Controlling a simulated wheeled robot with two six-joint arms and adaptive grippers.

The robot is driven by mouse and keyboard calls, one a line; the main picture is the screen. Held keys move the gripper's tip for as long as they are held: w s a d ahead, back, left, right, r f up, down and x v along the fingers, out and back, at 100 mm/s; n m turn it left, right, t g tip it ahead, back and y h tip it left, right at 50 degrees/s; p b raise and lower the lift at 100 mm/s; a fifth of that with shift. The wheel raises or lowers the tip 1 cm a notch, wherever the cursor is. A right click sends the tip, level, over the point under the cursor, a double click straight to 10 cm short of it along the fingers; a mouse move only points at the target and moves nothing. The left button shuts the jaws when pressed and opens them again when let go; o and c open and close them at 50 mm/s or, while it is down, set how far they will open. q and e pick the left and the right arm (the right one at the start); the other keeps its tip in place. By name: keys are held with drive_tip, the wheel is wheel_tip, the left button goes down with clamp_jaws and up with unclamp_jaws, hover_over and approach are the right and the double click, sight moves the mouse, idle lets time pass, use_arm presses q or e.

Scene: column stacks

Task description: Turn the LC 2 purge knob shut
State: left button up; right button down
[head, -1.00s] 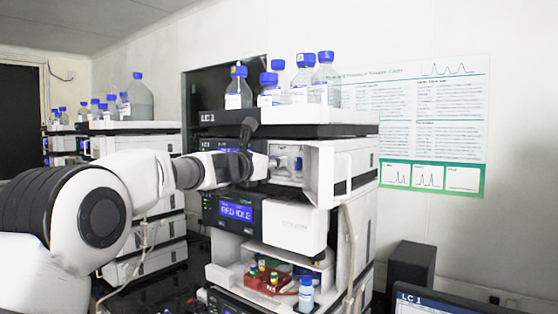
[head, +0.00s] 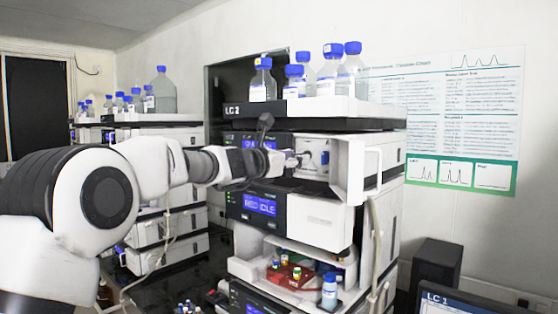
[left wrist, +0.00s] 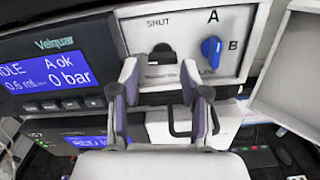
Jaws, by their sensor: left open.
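The pump panel in the open bay shows in the left wrist view with a "SHUT" mark. Below the mark is a black knob (left wrist: 162,54), which looks like the purge knob; the lettering under it is partly hidden by my fingers. A blue knob (left wrist: 211,52) sits to its right beside the letters A and B. My left gripper (left wrist: 159,78) is open and empty, its fingers in front of and just below the black knob, with no clear contact. In the head view my left gripper (head: 296,161) reaches the bay. My right gripper is not in view.
The bay's white door (head: 362,170) stands open on the right. Blue-capped bottles (head: 325,75) stand on top of the stack, whose label appears to read LC 2. A red vial tray (head: 289,275) and a small bottle (head: 329,291) are below. A monitor (head: 465,302) is at lower right.

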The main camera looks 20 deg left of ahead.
use_arm(q)
drive_tip(key=v, duration=1)
drive_tip(key=shift+n, duration=0.6)
drive_tip(key=x, duration=0.7)
drive_tip(key=b+x, duration=0.1)
drive_tip(key=x, duration=0.3)
drive_tip(key=shift+w+d+r, duration=0.15)
drive_tip(key=shift+d+r, duration=0.1)
drive_tip(key=shift+r, duration=0.05)
drive_tip(key=shift+w+d+f, duration=0.1)
drive_tip(key=shift+w+f, duration=0.25)
drive_tip(key=shift+w, duration=0.1)
drive_tip(key=shift+s+r, duration=0.15)
drive_tip(key=shift+s, duration=0.05)
clamp_jaws()
